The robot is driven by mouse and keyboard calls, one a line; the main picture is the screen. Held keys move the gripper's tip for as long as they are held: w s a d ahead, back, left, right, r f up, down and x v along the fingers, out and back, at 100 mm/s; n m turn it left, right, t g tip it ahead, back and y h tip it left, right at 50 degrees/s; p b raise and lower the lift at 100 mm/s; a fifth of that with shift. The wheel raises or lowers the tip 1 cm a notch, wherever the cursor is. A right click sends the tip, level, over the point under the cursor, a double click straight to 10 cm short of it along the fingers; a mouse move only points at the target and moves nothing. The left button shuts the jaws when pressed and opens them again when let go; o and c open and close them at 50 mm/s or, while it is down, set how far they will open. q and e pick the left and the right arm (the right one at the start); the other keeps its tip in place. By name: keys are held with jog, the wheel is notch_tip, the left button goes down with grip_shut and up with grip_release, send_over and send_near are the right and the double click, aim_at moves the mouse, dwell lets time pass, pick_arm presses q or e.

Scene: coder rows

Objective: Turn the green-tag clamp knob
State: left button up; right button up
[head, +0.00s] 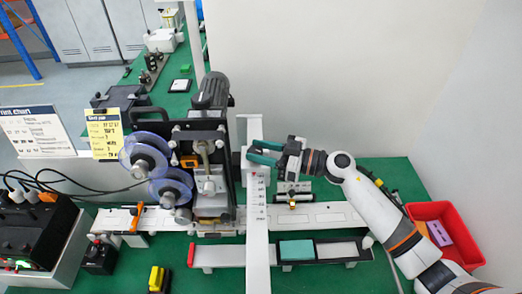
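My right gripper (262,152) reaches in from the right, its two dark green fingers apart and pointing left at the upper part of a white upright post with a scale (257,188). A pale part of the post shows by the fingertips. I cannot tell whether the fingers touch or grip anything there. I cannot make out a clamp knob with a green tag; it may be hidden by the fingers. Left of the post stands a dark machine (215,95) with two clear bluish reels (147,155) and a round metal knob (209,187). My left gripper is not in view.
A long white rail (325,215) runs behind a lower rail with a teal block (296,250). A red bin (460,240) stands at right. A black control box (35,235) with cables is at left. A yellow block (158,278) lies at front. A white wall rises behind.

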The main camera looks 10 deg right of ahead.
jog(key=c, duration=0.5)
jog(key=shift+g, duration=0.3)
jog(key=n+g, duration=0.1)
jog(key=n+g+y+b, duration=0.1)
jog(key=g, duration=0.1)
jog(key=n+g+y+b, duration=0.1)
jog(key=shift+w+d+f+n, duration=0.1)
jog(key=shift+w+n, duration=0.2)
jog(key=n+g+b, duration=0.1)
jog(key=g+b, duration=0.1)
jog(key=n+g+b, duration=0.1)
jog(key=g, duration=0.1)
jog(key=n+g+b, duration=0.2)
jog(key=g, duration=0.1)
jog(key=shift+w+b, duration=0.25)
jog(key=shift+b, duration=0.1)
jog(key=shift+n+g+b, duration=0.8)
jog(key=shift+g+b, duration=0.05)
jog(key=shift+g, duration=0.35)
